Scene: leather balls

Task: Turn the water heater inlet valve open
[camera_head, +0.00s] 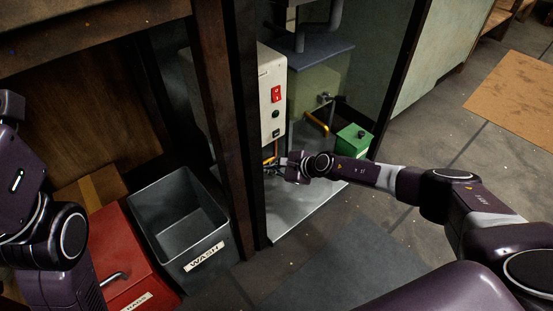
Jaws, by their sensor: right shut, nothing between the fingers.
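A pale box unit (251,98) with a red switch on its front stands in the recess behind a dark post. It may be the water heater; I cannot tell. Thin pipes, one orange, run below it. To its right is a green tank (318,90) with a small metal fitting (326,98) and a yellow pipe on its front. I cannot tell which fitting is the inlet valve. My right gripper (279,166) is shut and empty, just below the pale box, close to the thin pipes; contact is unclear. My left arm shows at the left edge, its fingers out of view.
A dark upright post (226,110) stands just left of the right gripper. A grey bin labelled WASH (208,262) and a red box (122,262) stand on the floor at left. A small green box (353,140) is beyond my right forearm. Floor at right is mostly clear.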

